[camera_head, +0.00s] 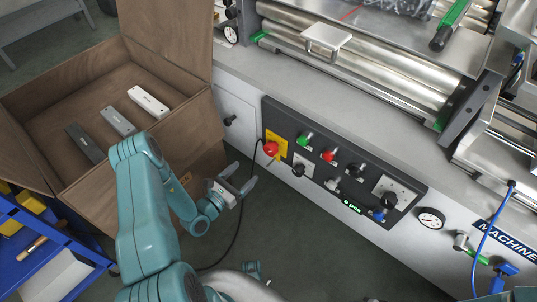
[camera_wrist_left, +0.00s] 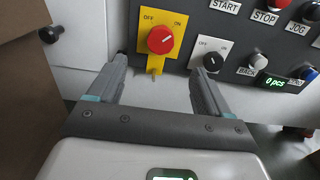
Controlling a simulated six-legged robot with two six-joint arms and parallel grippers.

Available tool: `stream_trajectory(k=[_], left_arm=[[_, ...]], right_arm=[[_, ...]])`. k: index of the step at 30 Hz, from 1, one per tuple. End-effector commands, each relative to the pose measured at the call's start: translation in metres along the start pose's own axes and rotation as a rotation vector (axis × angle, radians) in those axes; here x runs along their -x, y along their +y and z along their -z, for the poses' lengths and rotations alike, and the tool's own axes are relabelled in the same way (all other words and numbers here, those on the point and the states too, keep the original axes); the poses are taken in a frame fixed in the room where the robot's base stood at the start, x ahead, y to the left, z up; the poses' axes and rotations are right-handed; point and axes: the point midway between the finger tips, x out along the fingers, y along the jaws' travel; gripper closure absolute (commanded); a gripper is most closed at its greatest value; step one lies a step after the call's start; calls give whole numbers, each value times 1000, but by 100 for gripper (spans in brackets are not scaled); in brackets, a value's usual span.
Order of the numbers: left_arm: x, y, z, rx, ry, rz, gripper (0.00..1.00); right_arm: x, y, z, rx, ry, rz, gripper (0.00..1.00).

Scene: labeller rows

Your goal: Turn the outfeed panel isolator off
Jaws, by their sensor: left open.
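The isolator is a red rotary knob (camera_head: 271,148) on a yellow plate (camera_head: 277,141) at the left end of the dark control panel. In the left wrist view the red knob (camera_wrist_left: 161,40) sits between OFF on the left and ON on the right, its white mark slanting up toward ON. A yellow tab (camera_wrist_left: 155,66) hangs below it. My left gripper (camera_head: 240,178) is open and empty, in front of and below the plate. In the left wrist view its fingers (camera_wrist_left: 158,70) spread either side below the knob, apart from it. My right gripper is not identifiable.
A smaller black OFF/ON knob (camera_wrist_left: 211,62) sits right of the isolator, near the right finger. START, STOP and JOG buttons run along the panel. An open cardboard box (camera_head: 190,115) stands left. A black cable (camera_head: 238,222) hangs down behind my left gripper.

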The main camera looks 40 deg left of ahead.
Motion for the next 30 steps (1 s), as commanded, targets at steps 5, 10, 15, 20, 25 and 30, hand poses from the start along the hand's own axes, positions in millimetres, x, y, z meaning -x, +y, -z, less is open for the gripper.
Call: stream_trajectory(k=[5, 10, 15, 20, 25, 30], left_arm=[[-44, -3, 3, -3, -3, 8, 21], [-84, -4, 3, -2, -4, 8, 21], [-114, -4, 2, 0, -2, 7, 21], [-129, -4, 1, 2, -1, 6, 21], [-132, -4, 0, 3, 0, 5, 21], [-132, -4, 0, 3, 0, 5, 31]], right_arm=[[-13, 7, 3, -8, 7, -1, 57], [-22, 12, 6, -15, 15, -2, 57], [-28, 15, 8, -21, 21, -2, 57], [-30, 17, 9, -23, 23, -3, 57], [-30, 17, 10, -24, 24, -3, 57], [-30, 17, 9, -24, 23, -3, 57]])
